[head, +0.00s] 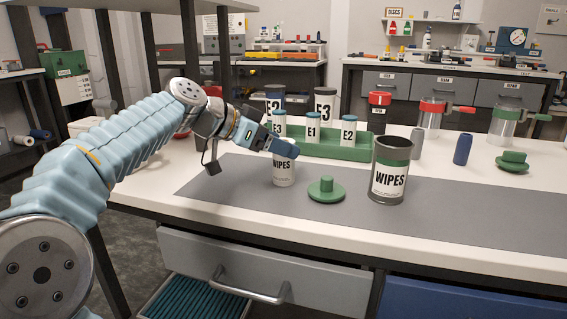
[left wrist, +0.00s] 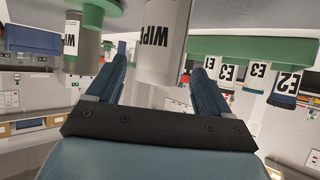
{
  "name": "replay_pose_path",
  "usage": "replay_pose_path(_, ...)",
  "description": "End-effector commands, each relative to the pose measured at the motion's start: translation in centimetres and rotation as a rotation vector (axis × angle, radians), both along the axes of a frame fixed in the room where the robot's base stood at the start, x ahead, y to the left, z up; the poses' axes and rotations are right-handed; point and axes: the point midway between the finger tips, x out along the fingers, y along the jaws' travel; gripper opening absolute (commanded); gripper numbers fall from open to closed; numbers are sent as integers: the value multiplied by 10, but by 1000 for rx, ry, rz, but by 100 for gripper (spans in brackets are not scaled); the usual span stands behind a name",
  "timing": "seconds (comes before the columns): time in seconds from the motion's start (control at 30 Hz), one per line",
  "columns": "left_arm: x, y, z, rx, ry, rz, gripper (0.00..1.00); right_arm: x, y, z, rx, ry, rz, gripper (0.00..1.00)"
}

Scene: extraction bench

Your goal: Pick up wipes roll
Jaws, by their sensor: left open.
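The wipes roll (head: 284,172) is a white upright cylinder labelled WIPES, standing on the grey mat (head: 235,181). My left gripper (head: 285,149) is at the roll's upper part and hides its top in the head view. In the left wrist view, which is upside down, the roll (left wrist: 164,45) stands between the two open fingers (left wrist: 160,85), with a gap visible on both sides. The WIPES canister (head: 390,172), grey with a green band, stands open to the right. A green knobbed lid (head: 326,191) lies on the mat between roll and canister. My right gripper is not in view.
A green rack (head: 350,153) with small bottles E3, E1 and E2 stands just behind the roll. Larger dark-lidded jars (head: 325,104) are behind it. A grey cylinder (head: 417,143), a blue cylinder (head: 463,149) and clear jars are at the right. The mat's front right is clear.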

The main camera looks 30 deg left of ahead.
Motion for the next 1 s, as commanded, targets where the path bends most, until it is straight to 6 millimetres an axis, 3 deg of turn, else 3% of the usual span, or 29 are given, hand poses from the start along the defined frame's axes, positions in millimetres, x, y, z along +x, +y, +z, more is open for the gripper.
replay_pose_path(0.2, 22, -16, -18, 0, 2, -2, 80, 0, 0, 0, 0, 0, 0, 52)
replay_pose_path(0.47, 26, -18, -19, 0, 0, 0, 80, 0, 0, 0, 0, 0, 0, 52)
replay_pose_path(0.83, 26, -18, -19, 0, 0, 0, 27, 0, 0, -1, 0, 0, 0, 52)
replay_pose_path(1.0, 26, -18, -19, -1, -1, 0, 23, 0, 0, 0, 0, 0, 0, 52)
